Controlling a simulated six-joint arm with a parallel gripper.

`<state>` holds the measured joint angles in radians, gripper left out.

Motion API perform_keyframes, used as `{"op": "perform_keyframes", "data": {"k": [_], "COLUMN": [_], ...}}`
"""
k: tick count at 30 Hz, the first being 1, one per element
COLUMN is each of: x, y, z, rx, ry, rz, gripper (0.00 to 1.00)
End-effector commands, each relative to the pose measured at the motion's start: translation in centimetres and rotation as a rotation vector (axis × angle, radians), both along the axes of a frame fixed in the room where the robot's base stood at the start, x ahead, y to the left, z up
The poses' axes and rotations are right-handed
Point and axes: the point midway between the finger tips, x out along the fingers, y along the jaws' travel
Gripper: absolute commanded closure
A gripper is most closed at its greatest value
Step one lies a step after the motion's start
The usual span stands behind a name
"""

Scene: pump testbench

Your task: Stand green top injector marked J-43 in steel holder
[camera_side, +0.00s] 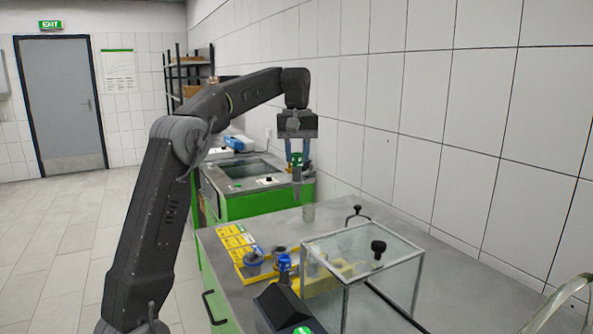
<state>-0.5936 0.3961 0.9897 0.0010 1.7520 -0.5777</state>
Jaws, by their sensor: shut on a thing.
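A green-topped injector (297,170) hangs upright in my gripper (298,160), which is shut on its green top. Its grey body points down over the bench. The marking is too small to read.
A clear box (362,252) with black knobs stands at right, close to the cylinder. A blue-topped injector (285,266) and yellow trays (238,240) with grey rings are at front left. A dark console (285,310) is in front. The white tiled wall (420,130) runs behind.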

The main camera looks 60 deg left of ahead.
Motion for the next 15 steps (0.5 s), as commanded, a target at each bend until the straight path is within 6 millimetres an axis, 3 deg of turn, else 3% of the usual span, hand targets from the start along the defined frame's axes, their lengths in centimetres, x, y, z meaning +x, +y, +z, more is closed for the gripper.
{"op": "perform_keyframes", "data": {"k": [8,11,15], "x": [3.4,4.7,6.4], "y": [-6.3,-9.5,-15.5], "z": [-0.2,-0.2,-0.2], "rx": [-0.002,-0.002,-0.001], "ry": [0.002,0.001,0.000], "rz": [-0.175,-0.260,-0.410], "gripper": [1.00,1.00,1.00]}}
